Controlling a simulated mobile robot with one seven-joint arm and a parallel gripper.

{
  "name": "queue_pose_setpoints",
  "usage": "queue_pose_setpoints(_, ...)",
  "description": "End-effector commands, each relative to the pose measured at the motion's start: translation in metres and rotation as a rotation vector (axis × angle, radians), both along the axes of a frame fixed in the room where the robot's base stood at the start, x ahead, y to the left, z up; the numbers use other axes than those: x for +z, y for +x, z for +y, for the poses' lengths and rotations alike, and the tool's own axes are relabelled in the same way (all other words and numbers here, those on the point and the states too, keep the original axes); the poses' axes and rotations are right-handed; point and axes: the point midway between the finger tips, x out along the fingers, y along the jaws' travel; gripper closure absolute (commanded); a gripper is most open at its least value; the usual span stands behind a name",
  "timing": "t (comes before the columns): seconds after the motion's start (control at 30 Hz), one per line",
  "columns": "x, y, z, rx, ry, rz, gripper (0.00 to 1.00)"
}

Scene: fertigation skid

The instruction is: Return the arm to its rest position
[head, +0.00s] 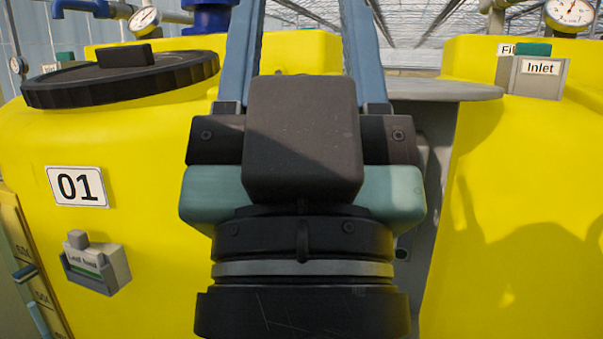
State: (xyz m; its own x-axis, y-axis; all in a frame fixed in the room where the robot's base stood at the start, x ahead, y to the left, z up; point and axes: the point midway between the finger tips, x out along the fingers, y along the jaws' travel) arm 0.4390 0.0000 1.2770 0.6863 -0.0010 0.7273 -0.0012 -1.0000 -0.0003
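My gripper (303,22) fills the middle of the head view, seen from behind, pointing up and away. Its black wrist, teal body and dark block are close to the camera. Two long blue-grey fingers rise apart from each other, with a clear gap between them. Their tips run out of the top of the picture. Nothing shows between the visible parts of the fingers. The rest of my arm is out of view.
A yellow tank (130,155) labelled 01, with a black lid (122,78) and a small label holder (97,263), stands left. Another yellow tank (530,210) stands right, with an Inlet sign (539,68) and gauge (570,12). A grey plate (445,90) lies behind my gripper.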

Motion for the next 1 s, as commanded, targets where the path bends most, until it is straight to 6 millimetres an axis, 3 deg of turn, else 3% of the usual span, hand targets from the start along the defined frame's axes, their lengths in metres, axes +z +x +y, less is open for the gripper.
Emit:
queue_pose_setpoints(0.03, 0.033, 0.0, 0.0, 0.001, -0.001, 0.001, 0.47)
queue_pose_setpoints(0.6, 0.205, 0.001, 0.001, 0.002, -0.002, 0.002, 0.47)
queue_pose_setpoints(0.8, 0.245, 0.001, 0.001, 0.002, -0.002, 0.002, 0.47)
queue_pose_setpoints(1.0, 0.255, 0.001, 0.001, 0.002, -0.002, 0.002, 0.47)
